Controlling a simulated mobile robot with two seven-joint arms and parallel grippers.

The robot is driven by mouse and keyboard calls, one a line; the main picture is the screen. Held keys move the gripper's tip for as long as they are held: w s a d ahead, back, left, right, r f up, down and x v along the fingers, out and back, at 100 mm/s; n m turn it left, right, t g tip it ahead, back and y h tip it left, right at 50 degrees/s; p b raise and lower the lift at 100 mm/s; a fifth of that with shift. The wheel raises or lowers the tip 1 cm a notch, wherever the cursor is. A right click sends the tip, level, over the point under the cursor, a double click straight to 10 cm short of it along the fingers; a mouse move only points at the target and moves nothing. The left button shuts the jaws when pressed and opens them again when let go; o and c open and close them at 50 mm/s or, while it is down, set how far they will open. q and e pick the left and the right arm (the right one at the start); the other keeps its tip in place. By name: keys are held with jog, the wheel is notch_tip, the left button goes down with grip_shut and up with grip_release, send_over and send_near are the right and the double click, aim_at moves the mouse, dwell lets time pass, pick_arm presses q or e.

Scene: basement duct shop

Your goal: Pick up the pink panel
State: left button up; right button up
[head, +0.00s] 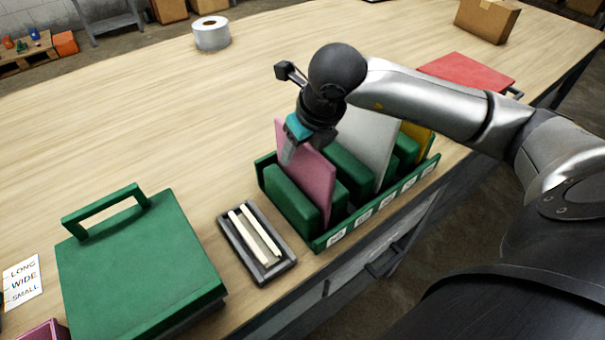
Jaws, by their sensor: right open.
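The pink panel (308,184) stands upright in a slot of the green rack (335,235), toward the rack's left end. My right gripper (290,150) is at the panel's upper left edge, pointing down, with its jaws open. A finger overlaps the panel's top corner in the picture; I cannot tell whether it touches. The lower part of the panel is hidden by the rack's green divider. My left gripper is not in view.
The rack also holds a grey-white panel (369,140) and a yellow panel (418,134). A grey tray with two pale strips (257,243) and a green case (135,265) stand to the left. A tape roll (212,34) and red panel (466,71) lie farther back.

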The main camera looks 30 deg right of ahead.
jog(key=shift+f+b, duration=0.25)
jog(key=shift+b, duration=0.2)
dwell(0.3)
jog(key=shift+c, duration=0.3)
grip_shut()
dwell(1.1)
